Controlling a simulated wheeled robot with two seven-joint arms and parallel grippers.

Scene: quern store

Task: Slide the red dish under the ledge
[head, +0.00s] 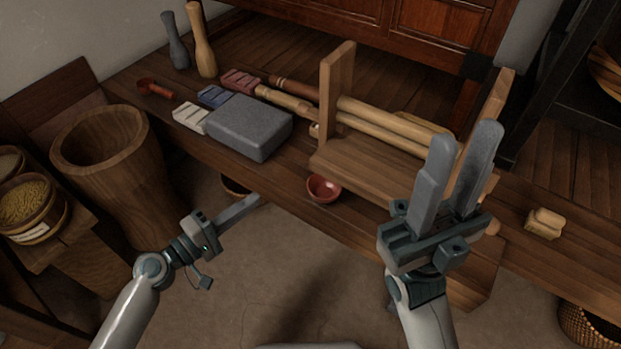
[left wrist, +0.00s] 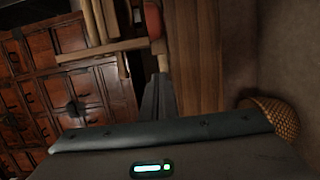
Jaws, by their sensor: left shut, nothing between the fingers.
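The red dish (head: 323,188) is a small round bowl, upright at the front edge of the wooden bench; a red shape at the top of the left wrist view (left wrist: 153,18) looks like it. Just behind and to its right is a wooden rack with a low board (head: 360,165), which I take as the ledge. My left gripper (head: 257,199) is shut and empty, left of the dish and apart from it; its fingers show in the left wrist view (left wrist: 160,95). My right gripper (head: 464,140) is open and empty in front of the rack, hiding part of its right side.
A grey stone block (head: 250,126), coloured blocks and wooden rollers lie on the bench left of the rack. A wooden bucket (head: 105,145) stands at the left. A pale block (head: 543,223) sits at the right. Woven basket (left wrist: 278,115) below. Floor in front is clear.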

